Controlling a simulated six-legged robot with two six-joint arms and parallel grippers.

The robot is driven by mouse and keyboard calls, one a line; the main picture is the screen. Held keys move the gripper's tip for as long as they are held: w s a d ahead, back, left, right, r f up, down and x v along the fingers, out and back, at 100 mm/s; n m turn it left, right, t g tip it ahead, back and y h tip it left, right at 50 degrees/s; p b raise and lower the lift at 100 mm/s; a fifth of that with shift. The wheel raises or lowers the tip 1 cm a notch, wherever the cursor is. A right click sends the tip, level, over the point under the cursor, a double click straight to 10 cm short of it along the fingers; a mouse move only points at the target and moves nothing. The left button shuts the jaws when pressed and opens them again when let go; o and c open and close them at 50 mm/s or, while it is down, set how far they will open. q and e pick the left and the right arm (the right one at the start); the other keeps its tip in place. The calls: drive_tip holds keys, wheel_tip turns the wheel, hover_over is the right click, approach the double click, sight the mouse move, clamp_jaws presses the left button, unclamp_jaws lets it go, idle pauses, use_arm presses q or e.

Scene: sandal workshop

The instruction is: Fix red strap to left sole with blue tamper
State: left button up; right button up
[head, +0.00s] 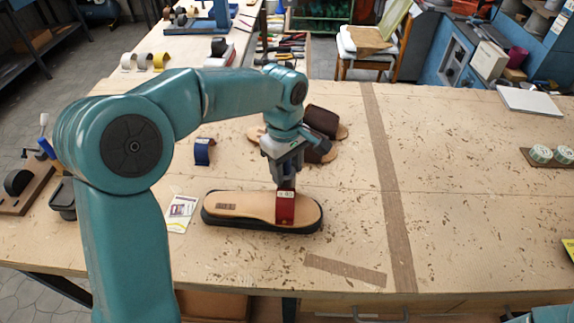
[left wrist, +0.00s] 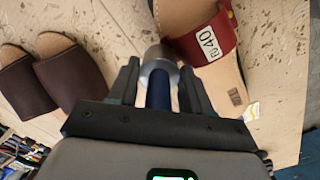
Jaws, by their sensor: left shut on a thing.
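The left sole (head: 240,204), tan on a thick black base, lies flat on the bench in the head view. The red strap (head: 286,209) crosses it right of its middle. My left gripper (head: 287,180) is above the strap, pointing down. It is shut on the blue tamper (left wrist: 159,90), whose metal head (left wrist: 157,57) shows beside the strap's edge. I cannot tell whether the head touches the strap. The tamper is mostly hidden in the head view. My right gripper is out of view.
Brown sandals (head: 321,121) lie just behind the sole. A blue strap (head: 203,152) stands behind left, a printed card (head: 180,212) left of the sole. A dark tray (head: 62,200) stands at far left. Tape rolls (head: 541,153) sit at far right.

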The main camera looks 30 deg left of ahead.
use_arm(q)
wheel_tip(320, 180, up, 4)
drive_tip(key=p, duration=0.3)
drive_tip(key=shift+f, duration=0.2)
drive_tip(key=shift+s+f, duration=0.1)
drive_tip(key=shift+f, duration=0.05)
wheel_tip(320, 180, down, 4)
drive_tip(key=b, duration=0.3)
drive_tip(key=shift+f+b, duration=0.1)
drive_tip(key=shift+b, duration=0.25)
drive_tip(key=shift+r+p, duration=0.4)
drive_tip(key=shift+r, duration=0.05)
clamp_jaws()
drive_tip(key=r+p, duration=0.3)
drive_tip(key=shift+w+r, duration=0.2)
drive_tip(key=shift+r, duration=0.05)
drive_tip(key=shift+s+d, duration=0.1)
drive_tip(key=shift+s, duration=0.1)
drive_tip(key=shift+w, duration=0.15)
drive_tip(key=shift+w+r+p, duration=0.1)
drive_tip(key=shift+r+p, duration=0.25)
drive_tip(key=shift+r, duration=0.05)
drive_tip(key=r+p, duration=0.3)
drive_tip(key=r, duration=0.1)
drive_tip(key=shift+s+r+p, duration=0.2)
drive_tip(key=shift+r+p, duration=0.1)
drive_tip(key=shift+p, duration=0.05)
drive_tip(key=shift+w+r, duration=0.15)
drive_tip(key=shift+r, duration=0.1)
drive_tip(key=shift+f, duration=0.1)
